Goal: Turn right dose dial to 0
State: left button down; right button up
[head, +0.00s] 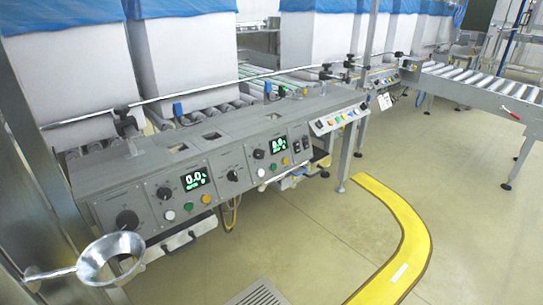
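A grey control panel (215,186) runs along the front of the conveyor. Its left display (196,179) and right display (279,144) are lit green, and both seem to read 0.0, though the small text is unclear. Black knobs show beside the left display (164,193), between the two displays (232,175), and just left of the right display (258,153). A larger black knob (127,221) is at the panel's left end. I cannot tell which knob is the right dose dial, and the pointer settings are too small to read. Neither of my grippers is in view.
White boxes with blue liners (188,50) stand on rollers behind the panel. A yellow floor line (397,215) curves over clear floor at the right. A roller conveyor (480,91) is farther back.

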aim_at(258, 154)
jog(key=i+l, duration=0.3)
jog(key=i, duration=0.15)
jog(key=i+l, duration=0.35)
jog(key=i+u, duration=0.05)
jog(key=i, duration=0.05)
